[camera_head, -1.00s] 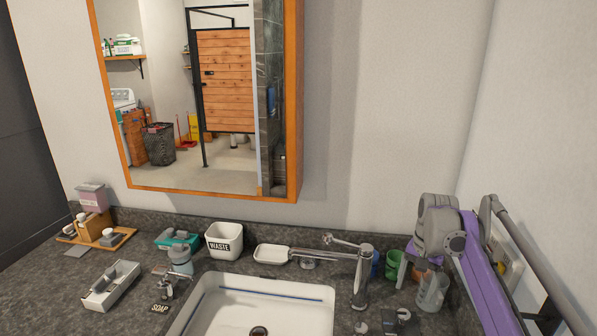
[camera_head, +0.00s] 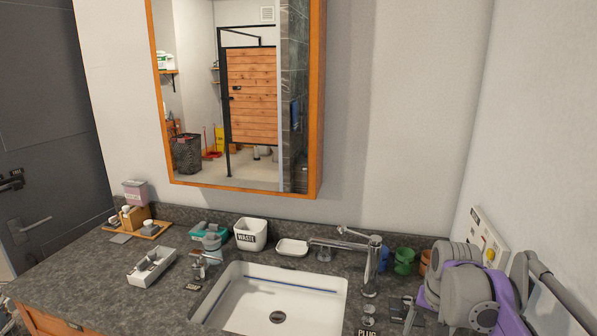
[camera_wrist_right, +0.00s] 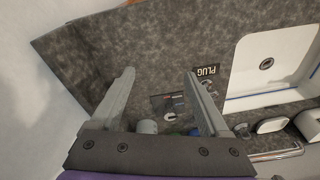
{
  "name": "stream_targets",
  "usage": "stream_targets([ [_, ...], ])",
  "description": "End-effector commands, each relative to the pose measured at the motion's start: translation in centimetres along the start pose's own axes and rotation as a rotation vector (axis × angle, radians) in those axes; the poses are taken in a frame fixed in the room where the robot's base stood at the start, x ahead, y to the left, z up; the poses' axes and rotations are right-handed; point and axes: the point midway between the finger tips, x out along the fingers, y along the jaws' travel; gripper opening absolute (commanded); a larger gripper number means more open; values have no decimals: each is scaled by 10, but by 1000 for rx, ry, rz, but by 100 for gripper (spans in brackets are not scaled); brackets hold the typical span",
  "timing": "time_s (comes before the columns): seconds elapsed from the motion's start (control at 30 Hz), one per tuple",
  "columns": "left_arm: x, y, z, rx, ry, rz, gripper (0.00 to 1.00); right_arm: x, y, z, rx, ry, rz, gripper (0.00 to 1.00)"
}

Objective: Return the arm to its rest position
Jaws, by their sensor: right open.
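My right arm (camera_head: 465,290) is grey and purple and is folded at the right edge of the head view, over the counter's right end. In the right wrist view my right gripper (camera_wrist_right: 160,75) is open, its two grey fingers spread above the dark counter with nothing gripped. In the head view the fingers are mostly hidden by the arm links. My left gripper is not in view.
The speckled counter (camera_head: 75,275) holds a white sink (camera_head: 240,305), a faucet (camera_head: 372,265), a WASTE bin (camera_head: 250,235), a soap dish (camera_head: 292,247) and a green cup (camera_head: 404,260). A white wall stands close on the right. A mirror cabinet (camera_head: 318,100) hangs behind.

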Motion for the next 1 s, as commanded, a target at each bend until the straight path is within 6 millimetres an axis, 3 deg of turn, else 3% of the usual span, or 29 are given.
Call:
stream_targets([
  [0.03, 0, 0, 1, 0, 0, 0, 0, 0, -1, 22, -38, 21, -8, 79],
  [0.27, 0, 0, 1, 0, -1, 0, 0, 20, 2, 116, -231, 138, -45, 79],
  [0.4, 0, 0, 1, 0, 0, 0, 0, 43, 12, 173, -345, 210, -67, 79],
  [0.53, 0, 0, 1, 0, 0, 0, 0, 67, 22, 216, -432, 267, -82, 79],
  [0.73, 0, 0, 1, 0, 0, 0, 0, 90, 31, 250, -504, 317, -94, 79],
  [1.0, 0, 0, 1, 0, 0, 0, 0, 93, 32, 253, -512, 323, -95, 79],
])
